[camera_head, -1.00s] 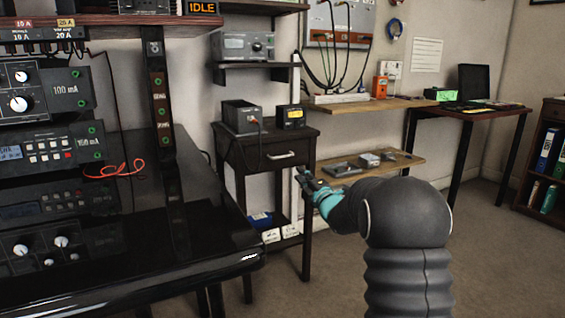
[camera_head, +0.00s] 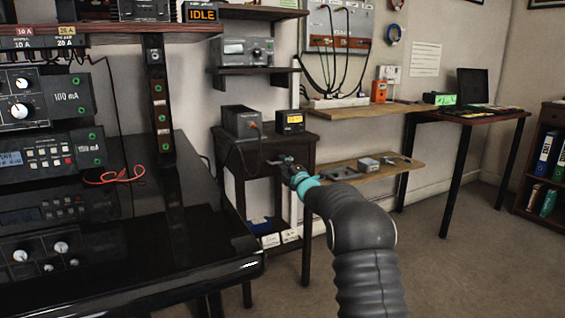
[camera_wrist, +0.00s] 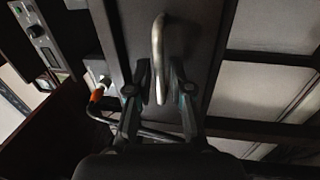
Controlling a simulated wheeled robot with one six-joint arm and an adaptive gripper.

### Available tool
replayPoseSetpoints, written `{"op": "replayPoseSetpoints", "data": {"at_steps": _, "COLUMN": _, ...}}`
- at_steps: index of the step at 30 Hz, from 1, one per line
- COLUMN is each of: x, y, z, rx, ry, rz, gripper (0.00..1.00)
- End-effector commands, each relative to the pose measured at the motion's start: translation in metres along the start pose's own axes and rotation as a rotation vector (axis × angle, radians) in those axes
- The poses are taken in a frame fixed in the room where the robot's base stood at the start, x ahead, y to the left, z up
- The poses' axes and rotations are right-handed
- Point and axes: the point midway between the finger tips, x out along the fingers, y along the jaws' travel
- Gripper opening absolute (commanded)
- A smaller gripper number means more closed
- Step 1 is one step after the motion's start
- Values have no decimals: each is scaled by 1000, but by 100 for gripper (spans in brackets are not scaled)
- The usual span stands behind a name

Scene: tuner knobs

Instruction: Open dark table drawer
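My gripper (camera_wrist: 163,75) is open, with one finger on each side of the handle's lower part. Gaps show between the handle and the fingers, so it does not look gripped. How far the fingertips are from the drawer front is hard to tell. The drawer appears shut.
A grey power supply (camera_head: 241,121) and a small meter with a yellow display (camera_head: 290,121) stand on the table. A black glossy bench (camera_head: 150,240) with instruments is at the left. A low wooden shelf (camera_head: 400,172) is right of the table. The floor at right is open.

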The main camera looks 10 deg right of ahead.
Motion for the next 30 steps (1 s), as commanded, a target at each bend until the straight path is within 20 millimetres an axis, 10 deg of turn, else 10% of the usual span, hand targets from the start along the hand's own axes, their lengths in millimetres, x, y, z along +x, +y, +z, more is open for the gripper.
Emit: {"op": "replayPoseSetpoints", "data": {"at_steps": 30, "x": 14, "y": -1, "z": 1, "rx": 1, "ry": 1, "rz": 0, "gripper": 0}}
